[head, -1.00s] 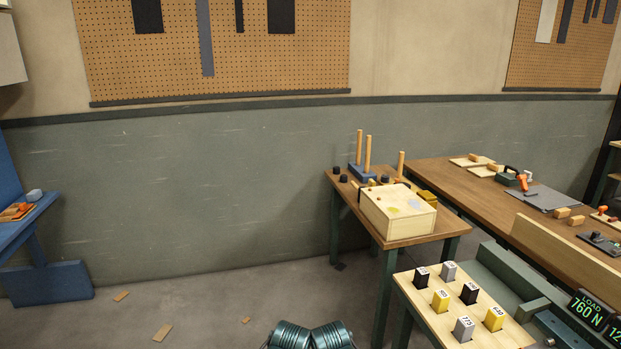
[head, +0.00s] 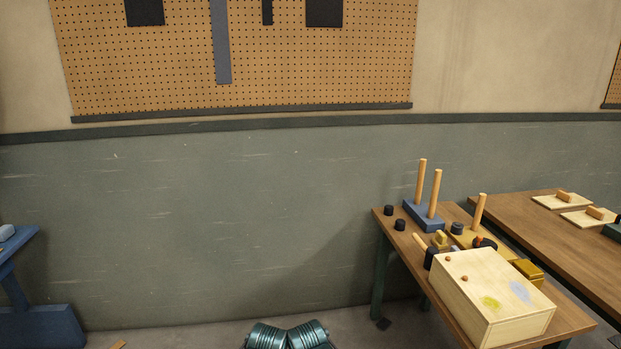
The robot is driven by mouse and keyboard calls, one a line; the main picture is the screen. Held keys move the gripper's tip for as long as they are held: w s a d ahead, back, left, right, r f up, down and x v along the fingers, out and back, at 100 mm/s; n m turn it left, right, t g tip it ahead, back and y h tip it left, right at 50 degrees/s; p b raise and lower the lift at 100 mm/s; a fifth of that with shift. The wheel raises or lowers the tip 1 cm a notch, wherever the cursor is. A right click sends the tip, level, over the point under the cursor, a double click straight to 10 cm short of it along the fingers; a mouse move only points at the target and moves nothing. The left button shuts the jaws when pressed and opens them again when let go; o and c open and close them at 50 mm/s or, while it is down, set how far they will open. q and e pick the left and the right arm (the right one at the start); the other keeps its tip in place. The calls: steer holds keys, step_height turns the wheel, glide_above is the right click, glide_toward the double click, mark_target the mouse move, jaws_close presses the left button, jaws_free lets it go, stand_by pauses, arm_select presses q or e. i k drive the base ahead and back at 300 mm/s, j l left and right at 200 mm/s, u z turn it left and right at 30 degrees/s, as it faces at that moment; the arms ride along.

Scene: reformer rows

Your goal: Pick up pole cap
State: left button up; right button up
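Two small black cylinders that look like pole caps stand at the left end of the small wooden table, one at the back edge (head: 388,210) and one nearer (head: 400,224). Both are upright and apart from the blue base (head: 424,216), which carries two wooden poles. A similar dark cylinder (head: 457,228) sits to the right of the base, near a third pole (head: 479,212). I cannot tell which one is the task's pole cap. Neither of my grippers shows in the head view.
A pale wooden box (head: 470,309) fills the front of the small table. A yellow block (head: 527,269) lies behind it. A long workbench (head: 560,240) stands to the right. A blue stand (head: 35,325) is at far left. Floor before the grey wall looks mostly clear.

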mark_target(400, 225)
steer(key=i+z, duration=0.2)
steer(key=i, duration=0.3)
steer(key=i+j+z, duration=0.2)
steer(key=i, duration=0.3)
steer(key=i+j+z, duration=0.2)
steer(key=i, duration=0.25)
steer(key=i+j+z, duration=0.2)
steer(key=z, duration=0.25)
steer(key=i+j+z, duration=0.65)
steer(key=z, duration=0.2)
steer(key=i+j+z, duration=0.1)
steer(key=j+z, duration=0.35)
steer(key=i+j+z, duration=0.2)
steer(key=j, duration=0.3)
steer(key=j+z, duration=0.25)
steer(key=j, duration=0.2)
steer(key=k, duration=0.05)
